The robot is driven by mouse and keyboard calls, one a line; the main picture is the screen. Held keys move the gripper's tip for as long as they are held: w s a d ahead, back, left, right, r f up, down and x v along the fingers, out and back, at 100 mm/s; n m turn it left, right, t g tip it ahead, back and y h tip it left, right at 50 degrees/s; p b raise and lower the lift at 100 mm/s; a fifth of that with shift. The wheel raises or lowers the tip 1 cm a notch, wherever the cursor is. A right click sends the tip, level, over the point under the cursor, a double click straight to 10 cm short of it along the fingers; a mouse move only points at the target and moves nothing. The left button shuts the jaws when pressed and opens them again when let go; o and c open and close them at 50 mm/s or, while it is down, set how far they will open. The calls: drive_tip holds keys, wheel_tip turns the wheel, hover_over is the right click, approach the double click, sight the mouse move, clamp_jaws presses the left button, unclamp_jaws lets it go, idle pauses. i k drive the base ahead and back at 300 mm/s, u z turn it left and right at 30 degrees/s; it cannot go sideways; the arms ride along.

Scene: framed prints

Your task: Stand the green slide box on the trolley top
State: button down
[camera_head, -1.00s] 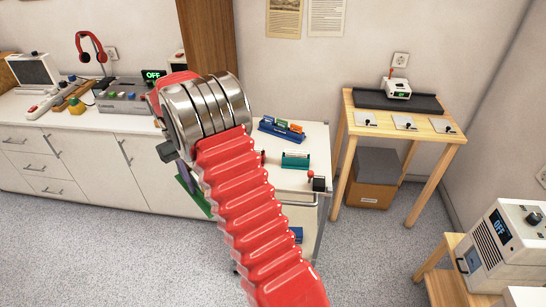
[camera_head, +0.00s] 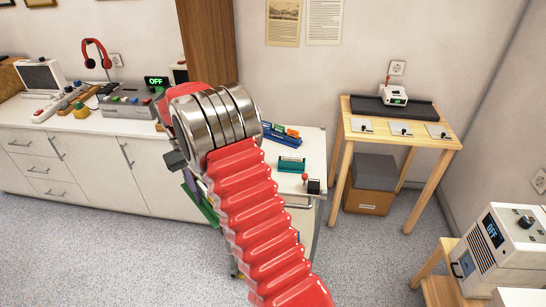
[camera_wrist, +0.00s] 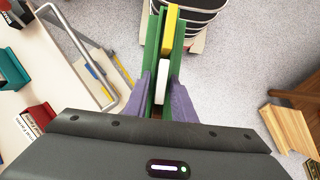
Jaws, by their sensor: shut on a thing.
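My gripper (camera_wrist: 160,88) is shut on the green slide box (camera_wrist: 153,75), with one purple finger on each side. The box is long and narrow, with a white and a yellow piece showing in it. In the head view the box (camera_head: 203,207) hangs tilted in front of the trolley's left side, partly hidden by my arm. The white trolley top (camera_head: 313,152) is right of my arm, its left part hidden. In the wrist view the trolley top (camera_wrist: 28,62) lies to the left, apart from the box.
On the trolley top are a blue rack (camera_head: 281,134) with coloured pieces, a teal box (camera_head: 291,164) and a black block (camera_head: 314,187) beside a red knob. A rail (camera_wrist: 88,62) runs along the trolley's edge. A wooden table (camera_head: 388,140) stands right, a white counter (camera_head: 75,122) left.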

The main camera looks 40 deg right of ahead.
sight(278, 149)
drive_tip(key=z, duration=0.1)
drive_tip(key=i, duration=0.95)
drive_tip(key=u, duration=0.1)
